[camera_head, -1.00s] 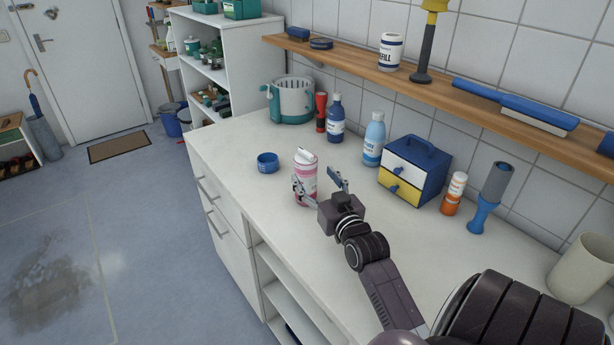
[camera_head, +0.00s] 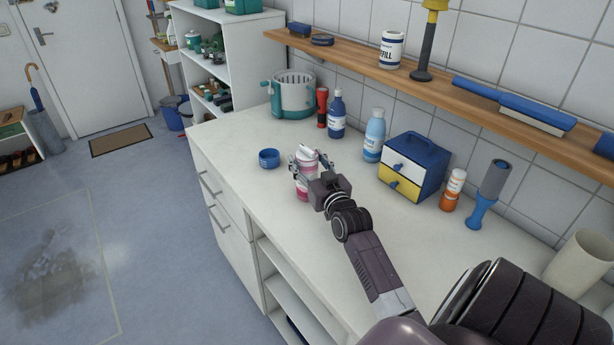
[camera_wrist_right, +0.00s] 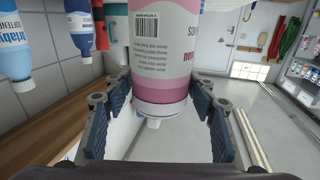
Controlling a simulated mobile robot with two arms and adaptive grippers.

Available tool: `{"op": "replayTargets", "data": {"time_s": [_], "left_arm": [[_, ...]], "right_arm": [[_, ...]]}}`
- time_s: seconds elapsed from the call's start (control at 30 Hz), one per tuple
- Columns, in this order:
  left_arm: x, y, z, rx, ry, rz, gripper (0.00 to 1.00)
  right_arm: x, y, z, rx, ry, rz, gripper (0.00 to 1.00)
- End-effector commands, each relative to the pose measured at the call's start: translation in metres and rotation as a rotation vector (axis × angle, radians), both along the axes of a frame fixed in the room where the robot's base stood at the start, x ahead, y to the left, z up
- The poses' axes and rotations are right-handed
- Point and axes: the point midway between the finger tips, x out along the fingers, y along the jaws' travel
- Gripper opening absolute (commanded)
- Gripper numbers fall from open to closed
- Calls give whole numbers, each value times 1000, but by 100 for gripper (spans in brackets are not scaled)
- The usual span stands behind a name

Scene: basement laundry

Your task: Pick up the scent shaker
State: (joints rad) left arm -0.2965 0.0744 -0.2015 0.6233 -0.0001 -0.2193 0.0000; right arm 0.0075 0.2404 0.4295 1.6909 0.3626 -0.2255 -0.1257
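The scent shaker is a pink and white bottle (camera_head: 302,192) with a white cap, upright on the white counter (camera_head: 262,205). In the right wrist view its label and pink band (camera_wrist_right: 160,70) fill the upper middle. My right gripper (camera_head: 309,170) has one finger on each side of the shaker, and both pads (camera_wrist_right: 160,100) appear to press against it. Part of the shaker is hidden behind the fingers in the head view. My left gripper is not in view.
A small blue lid-like cup (camera_head: 269,158) stands left of the shaker. Behind are a light blue bottle (camera_head: 375,135), a dark blue bottle (camera_head: 337,115) and a blue drawer box (camera_head: 428,160). A wooden shelf (camera_head: 440,85) runs above. The counter's front is clear.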

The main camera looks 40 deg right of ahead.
Motion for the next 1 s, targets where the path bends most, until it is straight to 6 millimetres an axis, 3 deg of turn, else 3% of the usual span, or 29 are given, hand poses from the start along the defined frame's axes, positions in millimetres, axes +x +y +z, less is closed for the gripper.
{"op": "replayTargets", "data": {"time_s": [0.03, 0.43, 0.77, 1.0], "left_arm": [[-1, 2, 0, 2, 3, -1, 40], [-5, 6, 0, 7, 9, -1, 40], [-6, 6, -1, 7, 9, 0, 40], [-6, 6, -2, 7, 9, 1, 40]], "right_arm": [[0, 0, 0, 0, 0, 0, 44], [0, 0, 1, 0, -1, 0, 2], [0, 0, 5, 0, -3, 0, 2], [0, 0, 38, -4, -7, 0, 2]]}}
